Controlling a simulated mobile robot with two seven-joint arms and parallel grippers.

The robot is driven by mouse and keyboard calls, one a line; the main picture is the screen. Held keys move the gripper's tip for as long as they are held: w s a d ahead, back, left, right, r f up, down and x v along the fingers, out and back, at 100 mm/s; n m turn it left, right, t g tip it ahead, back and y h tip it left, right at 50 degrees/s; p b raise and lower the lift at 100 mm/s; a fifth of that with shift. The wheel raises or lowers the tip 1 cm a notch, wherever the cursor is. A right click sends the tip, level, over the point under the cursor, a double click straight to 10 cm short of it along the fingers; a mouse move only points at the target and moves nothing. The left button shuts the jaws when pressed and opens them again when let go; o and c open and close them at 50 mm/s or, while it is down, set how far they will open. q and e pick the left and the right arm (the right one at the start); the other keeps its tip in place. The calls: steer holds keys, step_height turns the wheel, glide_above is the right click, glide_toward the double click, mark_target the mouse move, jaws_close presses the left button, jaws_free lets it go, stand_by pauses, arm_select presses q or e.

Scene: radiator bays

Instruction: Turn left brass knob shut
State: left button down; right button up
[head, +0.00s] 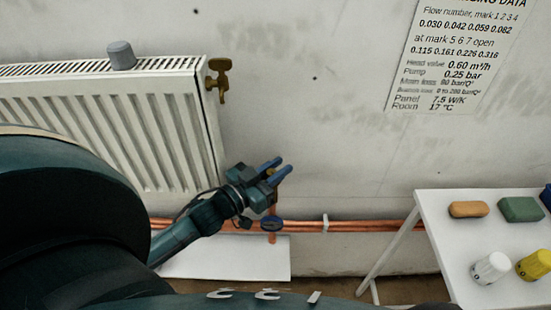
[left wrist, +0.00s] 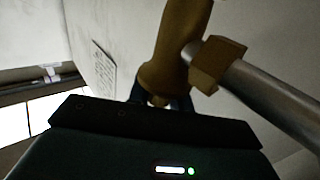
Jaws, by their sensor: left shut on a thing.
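My left gripper (head: 279,169) is at the lower right corner of the white radiator (head: 150,140), its blue fingers pointing up and right. A small bit of brass shows between the fingers in the head view. In the left wrist view a brass fitting (left wrist: 175,55) rises from between the dark fingertips (left wrist: 160,102), with a brass nut (left wrist: 217,64) and a grey pipe at its right. The gripper is shut on this brass piece, whose gripped end is mostly hidden. Another brass valve (head: 218,80) sits at the radiator's top right corner, clear of the gripper. My right gripper is not in view.
A grey cap (head: 121,54) stands on the radiator. A white table (head: 450,225) at right holds blocks and white and yellow knobs. A data sheet hangs above.

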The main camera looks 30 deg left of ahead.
arm_select(q)
steer(key=shift+d+r+m+g+h+p, duration=0.1)
steer(key=shift+m+g+h+p, duration=0.4)
steer(key=shift+m+h, duration=0.75)
steer(key=shift+g+h, duration=0.3)
steer(key=shift+h, duration=0.15)
steer(key=c, duration=1.3)
jaws_free()
steer(key=shift+d, duration=0.1)
step_height(320, 180, up, 10)
steer(key=shift+f+p, duration=0.1)
steer(key=shift+p, duration=0.45)
